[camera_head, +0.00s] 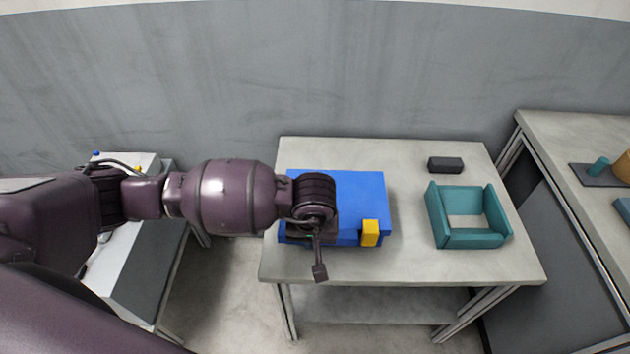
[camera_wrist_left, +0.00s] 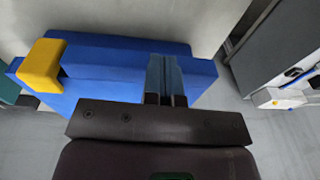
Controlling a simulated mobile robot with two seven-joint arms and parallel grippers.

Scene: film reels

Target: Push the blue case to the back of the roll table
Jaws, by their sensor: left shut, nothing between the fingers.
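The blue case (camera_head: 350,190) lies flat on the left part of the grey roll table (camera_head: 405,262). A yellow latch (camera_head: 370,233) is on its front side. My left gripper (camera_head: 320,272) is shut and empty, pointing down at the front of the case and covering part of its front left. In the left wrist view the fingers (camera_wrist_left: 165,97) show against the blue case (camera_wrist_left: 120,68), with the yellow latch (camera_wrist_left: 42,65) off to the left. I cannot tell if the fingers touch the case. My right gripper is not in view.
A teal open tray (camera_head: 470,238) stands on the right of the table, with a dark block (camera_head: 445,165) behind it. A strip of table behind the case is bare, up to the grey wall (camera_head: 380,70). Other tables stand at left and right.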

